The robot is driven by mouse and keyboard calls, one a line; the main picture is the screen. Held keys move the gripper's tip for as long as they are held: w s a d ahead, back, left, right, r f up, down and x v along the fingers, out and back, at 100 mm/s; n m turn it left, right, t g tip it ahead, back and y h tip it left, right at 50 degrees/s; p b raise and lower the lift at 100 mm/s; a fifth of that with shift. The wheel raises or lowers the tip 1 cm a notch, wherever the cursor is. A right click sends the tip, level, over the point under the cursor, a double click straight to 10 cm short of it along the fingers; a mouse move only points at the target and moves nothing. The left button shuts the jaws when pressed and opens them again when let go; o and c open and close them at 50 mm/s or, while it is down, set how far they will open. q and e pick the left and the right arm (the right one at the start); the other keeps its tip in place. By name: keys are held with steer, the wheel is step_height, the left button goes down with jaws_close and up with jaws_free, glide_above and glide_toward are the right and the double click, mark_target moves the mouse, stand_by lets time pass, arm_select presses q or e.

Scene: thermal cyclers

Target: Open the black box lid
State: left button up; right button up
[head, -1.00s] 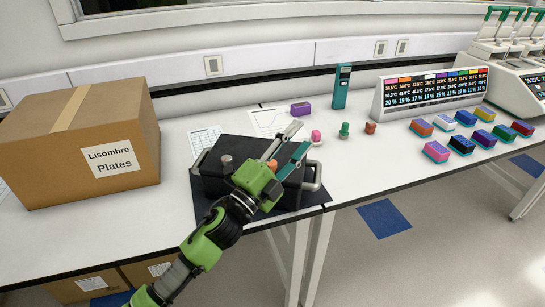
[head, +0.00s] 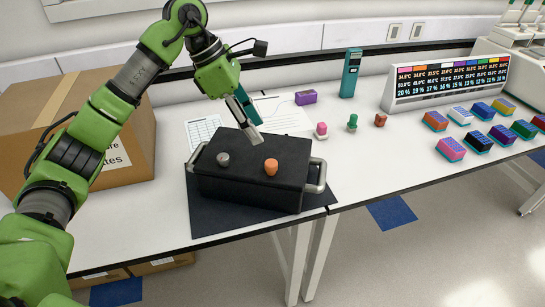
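The black box (head: 245,190) stands on a dark mat (head: 215,222) near the table's front edge. It has grey side handles, and its lid (head: 285,150) is closed. A grey knob (head: 223,159) and an orange knob (head: 271,167) stand on top of it. My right gripper is out of view.
A cardboard box (head: 125,170) stands at the left, partly behind my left arm. Pink, green and red small items (head: 352,122) stand right of the black box. Several coloured blocks (head: 480,142) and a display (head: 450,85) are farther right. Table front between is clear.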

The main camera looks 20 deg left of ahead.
mark_target(271, 162)
arm_select(q)
steer(key=p+x, duration=0.1)
steer(key=x, duration=0.2)
steer(key=a+p+x, duration=0.1)
steer(key=p+x, duration=0.1)
steer(key=x, duration=0.2)
steer(key=p+x, duration=0.1)
steer(key=x, duration=0.3)
steer(key=shift+s+a+f, duration=0.1)
steer(key=shift+f, duration=0.45)
steer(key=shift+d+f+p, duration=0.25)
steer(key=shift+f+p, duration=0.15)
steer(key=shift+f, duration=0.25)
jaws_close()
